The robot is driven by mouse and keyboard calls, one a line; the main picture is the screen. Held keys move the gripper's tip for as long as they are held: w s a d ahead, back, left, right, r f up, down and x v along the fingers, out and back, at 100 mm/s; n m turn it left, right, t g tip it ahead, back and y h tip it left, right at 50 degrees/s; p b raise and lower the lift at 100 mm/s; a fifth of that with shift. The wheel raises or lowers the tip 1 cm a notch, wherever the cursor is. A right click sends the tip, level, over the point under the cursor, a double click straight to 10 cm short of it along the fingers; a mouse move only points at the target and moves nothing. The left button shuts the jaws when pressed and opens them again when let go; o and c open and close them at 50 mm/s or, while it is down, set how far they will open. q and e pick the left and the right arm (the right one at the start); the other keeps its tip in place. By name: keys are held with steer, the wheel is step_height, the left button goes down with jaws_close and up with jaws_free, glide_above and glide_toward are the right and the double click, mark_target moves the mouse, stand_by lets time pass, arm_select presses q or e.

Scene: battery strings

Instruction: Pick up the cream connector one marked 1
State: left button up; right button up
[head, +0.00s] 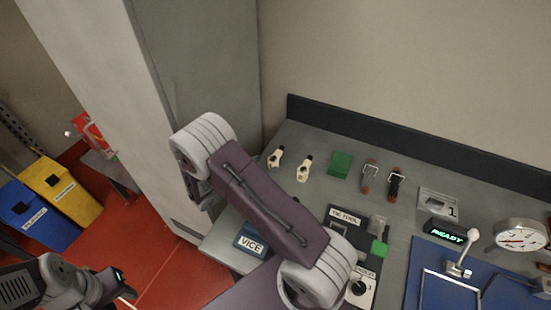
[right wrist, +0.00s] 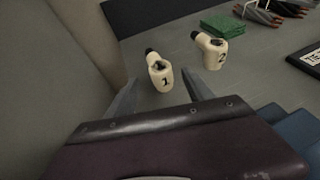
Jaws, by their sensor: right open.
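The cream connector marked 1 (right wrist: 161,76) stands on the grey bench, its dark tip up, in the right wrist view. In the head view it is the left one of the cream pair (head: 275,157). My right gripper (right wrist: 159,82) is open, with its fingers on either side of connector 1 in the picture; contact cannot be seen. In the head view my right arm hides that gripper. The cream connector marked 2 (right wrist: 212,52) stands just to the right, also in the head view (head: 304,168). My left gripper (head: 122,284) is at the lower left, its jaws unclear.
A grey cabinet (head: 195,80) rises close on the left. A blue VICE box (head: 250,241) is nearer the front edge.

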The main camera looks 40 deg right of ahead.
mark_target(270, 164)
steer(key=shift+f+p+x, duration=0.15)
steer(key=shift+p+x, duration=0.05)
steer(key=shift+x, duration=1.35)
steer(key=shift+f+p+x, duration=0.1)
steer(key=shift+p+x, duration=0.1)
steer(key=shift+x, duration=1.35)
steer(key=shift+s+a, duration=0.1)
jaws_close()
